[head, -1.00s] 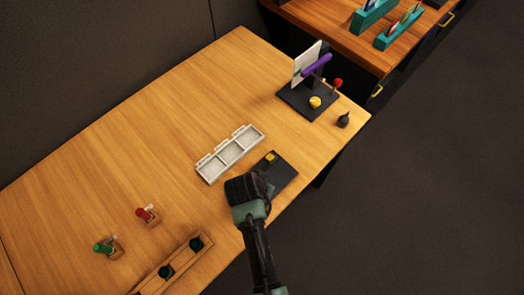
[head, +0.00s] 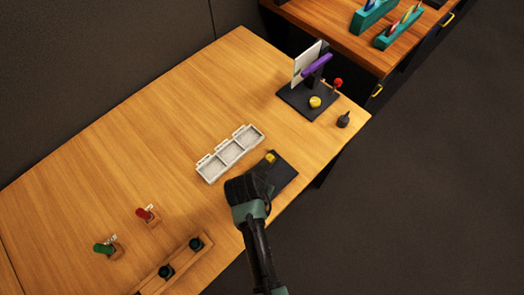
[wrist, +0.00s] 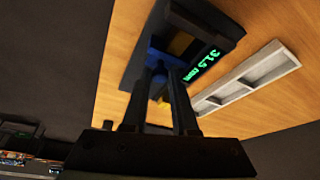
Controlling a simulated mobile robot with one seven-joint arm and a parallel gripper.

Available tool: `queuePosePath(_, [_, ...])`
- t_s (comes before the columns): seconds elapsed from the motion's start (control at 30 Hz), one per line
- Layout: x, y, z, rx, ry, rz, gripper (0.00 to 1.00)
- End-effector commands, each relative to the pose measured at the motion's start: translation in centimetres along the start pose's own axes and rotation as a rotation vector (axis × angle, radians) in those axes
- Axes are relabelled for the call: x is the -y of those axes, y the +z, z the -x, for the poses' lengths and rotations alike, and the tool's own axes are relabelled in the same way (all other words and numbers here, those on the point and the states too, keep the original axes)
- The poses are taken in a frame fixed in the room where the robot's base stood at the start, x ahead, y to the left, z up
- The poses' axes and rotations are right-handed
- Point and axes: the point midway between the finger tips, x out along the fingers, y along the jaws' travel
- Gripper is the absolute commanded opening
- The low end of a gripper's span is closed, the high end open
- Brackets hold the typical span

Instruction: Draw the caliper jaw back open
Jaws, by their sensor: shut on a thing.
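The caliper is a dark flat block (head: 286,174) near the table's front edge in the head view, with a yellow piece (head: 270,158) at its far end. The wrist view shows its dark body (wrist: 215,22), a lit green readout (wrist: 201,65) that seems to read about 31.5 mm, a yellow part (wrist: 181,43) and a blue part. My gripper (head: 250,184) covers the near left part of the caliper in the head view. In the wrist view, my gripper (wrist: 160,72) has its fingers close together on the blue jaw (wrist: 154,54); the exact contact is dark and partly hidden.
A white three-compartment tray (head: 230,153) lies just behind the caliper. A dark stand with a purple bar (head: 317,65) is at the far right. Red (head: 145,213) and green (head: 104,248) handled pieces and a wooden rail with black knobs (head: 168,271) are at the left.

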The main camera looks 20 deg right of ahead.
Motion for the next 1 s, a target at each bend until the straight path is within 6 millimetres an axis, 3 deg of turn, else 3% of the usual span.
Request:
queuePosePath(0.53, [-0.8, -1.7, -0.6, -0.003, 0.002, -0.002, 0.0])
queuePosePath(0.57, [-0.8, -1.7, -0.6, -0.004, 0.002, -0.003, 0.32])
queuePosePath(0.6, [-0.8, -1.7, -0.7, -0.003, 0.002, -0.003, 0.39])
queuePosePath(1.0, [-0.6, -1.6, 0.2, -0.003, -0.001, 0.0, 0.39])
